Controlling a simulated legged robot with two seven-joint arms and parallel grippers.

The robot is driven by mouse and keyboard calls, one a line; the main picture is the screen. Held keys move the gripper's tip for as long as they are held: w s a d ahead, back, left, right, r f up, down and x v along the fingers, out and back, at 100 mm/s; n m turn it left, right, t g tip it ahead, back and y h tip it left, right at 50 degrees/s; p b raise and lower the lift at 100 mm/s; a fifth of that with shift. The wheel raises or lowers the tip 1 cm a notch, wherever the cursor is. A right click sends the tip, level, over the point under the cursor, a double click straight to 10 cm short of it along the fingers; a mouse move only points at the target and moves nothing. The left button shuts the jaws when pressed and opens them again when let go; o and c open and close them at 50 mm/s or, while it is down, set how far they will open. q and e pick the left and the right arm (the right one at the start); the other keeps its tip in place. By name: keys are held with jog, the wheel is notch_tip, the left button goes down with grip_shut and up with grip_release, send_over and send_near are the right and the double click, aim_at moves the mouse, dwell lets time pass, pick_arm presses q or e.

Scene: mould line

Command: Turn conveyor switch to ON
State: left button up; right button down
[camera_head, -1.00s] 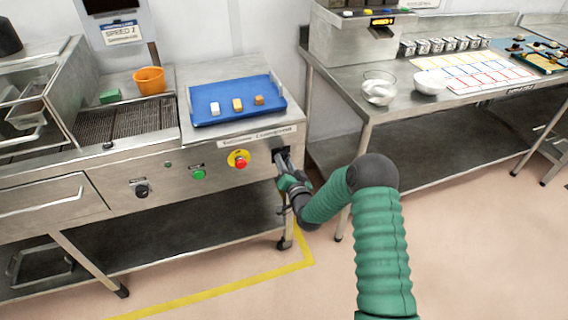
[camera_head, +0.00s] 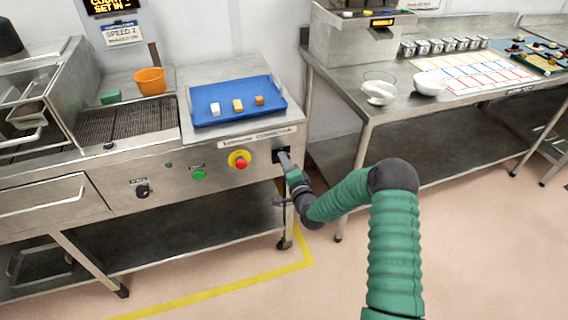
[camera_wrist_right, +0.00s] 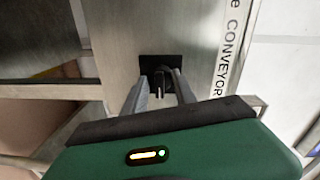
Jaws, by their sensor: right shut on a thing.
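The conveyor switch is a black square plate (camera_head: 277,157) with a dark knob, at the right end of the conveyor's steel front panel. In the right wrist view its plate (camera_wrist_right: 146,63) sits beside the upright lettering "CONVEYOR". Its knob (camera_wrist_right: 161,80) stands out between my two grey fingers. My right gripper (camera_head: 285,160) reaches the switch from below right, and it also shows in the wrist view (camera_wrist_right: 160,92). It is shut on the knob, one finger on each side. The fingers partly hide the switch in the head view. My left gripper is out of view.
Left of the switch are a red button on a yellow plate (camera_head: 238,160), a green button (camera_head: 199,174) and a black dial (camera_head: 143,190). A blue tray (camera_head: 226,117) with small blocks lies on top. A steel table (camera_head: 345,100) stands to the right.

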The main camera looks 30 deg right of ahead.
jog(key=shift+s+d+f, duration=0.15)
jog(key=shift+d, duration=0.1)
jog(key=c, duration=1.3)
grip_release()
jog(key=shift+o, duration=1.4)
jog(key=shift+d, duration=0.1)
jog(key=p+v, duration=0.1)
jog(key=v, duration=1.5)
jog(key=shift+s+p, duration=0.35)
jog(key=shift+p, duration=0.05)
